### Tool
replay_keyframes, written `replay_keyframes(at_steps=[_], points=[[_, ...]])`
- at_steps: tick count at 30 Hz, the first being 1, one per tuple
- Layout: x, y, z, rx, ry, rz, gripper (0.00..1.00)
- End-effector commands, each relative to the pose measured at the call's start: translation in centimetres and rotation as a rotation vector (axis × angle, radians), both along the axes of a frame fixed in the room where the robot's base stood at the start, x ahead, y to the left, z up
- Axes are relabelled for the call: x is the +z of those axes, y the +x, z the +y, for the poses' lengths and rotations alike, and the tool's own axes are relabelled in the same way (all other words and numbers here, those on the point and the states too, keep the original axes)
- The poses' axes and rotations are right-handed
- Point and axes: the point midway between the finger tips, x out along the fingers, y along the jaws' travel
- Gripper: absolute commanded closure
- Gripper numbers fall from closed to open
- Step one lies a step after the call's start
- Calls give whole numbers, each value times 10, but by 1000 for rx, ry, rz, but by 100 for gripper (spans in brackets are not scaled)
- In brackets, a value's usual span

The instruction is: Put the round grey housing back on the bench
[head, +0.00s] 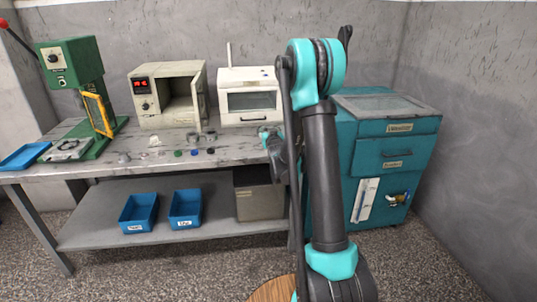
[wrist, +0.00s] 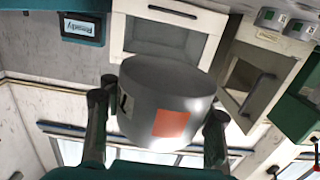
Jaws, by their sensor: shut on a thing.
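The round grey housing (wrist: 160,80) fills the middle of the wrist view. It is a smooth grey cylinder with an orange square on its side. My gripper (wrist: 158,112) is shut on it, with one dark finger on each side. In the head view my gripper (head: 267,140) is above the right part of the bench (head: 228,148), partly hidden by my own arm. I cannot make out the housing there. The wrist picture does not show whether the housing touches anything below.
On the bench are a green press (head: 75,75), an open beige oven (head: 168,95), a white box with a window (head: 250,95) and several small parts near the front edge. Blue bins (head: 138,212) sit on the lower shelf. A teal cabinet (head: 395,150) stands at the right.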

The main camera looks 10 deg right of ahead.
Motion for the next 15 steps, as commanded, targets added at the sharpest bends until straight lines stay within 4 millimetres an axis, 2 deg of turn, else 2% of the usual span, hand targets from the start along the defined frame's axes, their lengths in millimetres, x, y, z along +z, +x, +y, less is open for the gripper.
replay_keyframes(at_steps=[9, 15], points=[[50, 61, 23, 2, -3, 4, 100], [77, 82, 32, -1, -2, -3, 100]])
